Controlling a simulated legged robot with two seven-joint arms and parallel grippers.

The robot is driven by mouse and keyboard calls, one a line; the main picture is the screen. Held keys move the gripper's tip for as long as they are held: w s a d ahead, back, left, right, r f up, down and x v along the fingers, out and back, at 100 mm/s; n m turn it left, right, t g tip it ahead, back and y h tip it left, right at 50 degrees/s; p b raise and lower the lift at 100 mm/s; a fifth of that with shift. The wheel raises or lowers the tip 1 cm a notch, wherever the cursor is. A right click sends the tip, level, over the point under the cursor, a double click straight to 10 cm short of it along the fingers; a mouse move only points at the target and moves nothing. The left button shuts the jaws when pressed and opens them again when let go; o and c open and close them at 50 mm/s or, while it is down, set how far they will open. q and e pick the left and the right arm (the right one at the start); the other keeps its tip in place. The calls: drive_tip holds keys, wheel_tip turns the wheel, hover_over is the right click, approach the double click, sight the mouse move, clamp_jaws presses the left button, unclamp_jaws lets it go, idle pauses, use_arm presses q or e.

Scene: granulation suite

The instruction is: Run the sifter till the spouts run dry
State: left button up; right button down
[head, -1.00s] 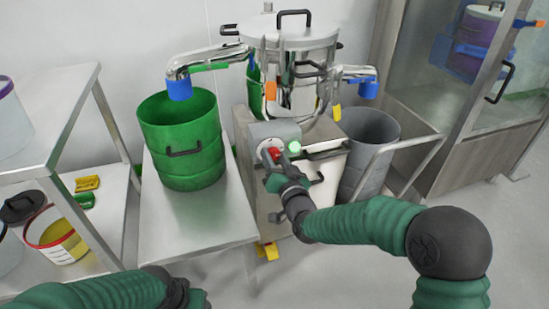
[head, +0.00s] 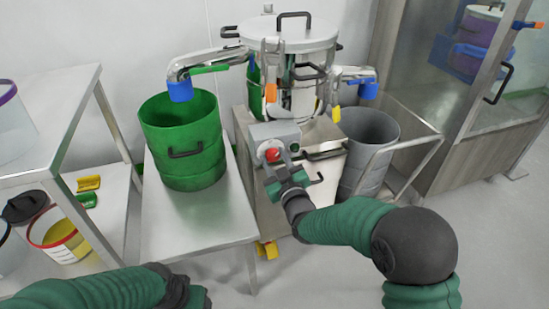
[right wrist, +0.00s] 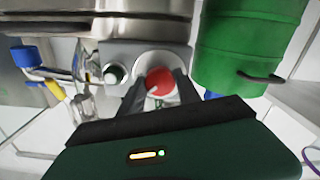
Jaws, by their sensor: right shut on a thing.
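The steel sifter (head: 290,40) stands at the centre back. Its left spout (head: 207,62), with a blue end (head: 181,91), hangs over a green drum (head: 181,140). Its right spout (head: 352,73), also blue-ended, hangs over a grey bin (head: 370,135). I see no stream under either spout. The control box (head: 275,133) on the front carries a red knob (right wrist: 160,82) and a lamp or button (right wrist: 115,73) that looks dull. My right gripper (head: 277,172) is shut on the red knob. My left arm shows at the bottom left; its jaws are not clear (head: 190,291).
A steel table (head: 195,228) bears the green drum. A shelf rack (head: 50,125) with tubs stands at the left. A glass-doored cabinet (head: 480,110) stands at the right. A cart frame (head: 412,160) surrounds the grey bin. Open floor lies in front at the right.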

drive_tip(key=n+p, duration=0.1)
drive_tip(key=n, duration=0.4)
drive_tip(key=shift+a+f+n, duration=0.1)
drive_tip(key=shift+a+n, duration=0.05)
drive_tip(key=shift+n, duration=0.15)
drive_tip(key=shift+s+n, duration=0.1)
drive_tip(key=shift+n, duration=1.7)
drive_tip(key=shift+f, duration=0.15)
drive_tip(key=c, duration=1)
unclamp_jaws()
drive_tip(key=shift+o, duration=0.7)
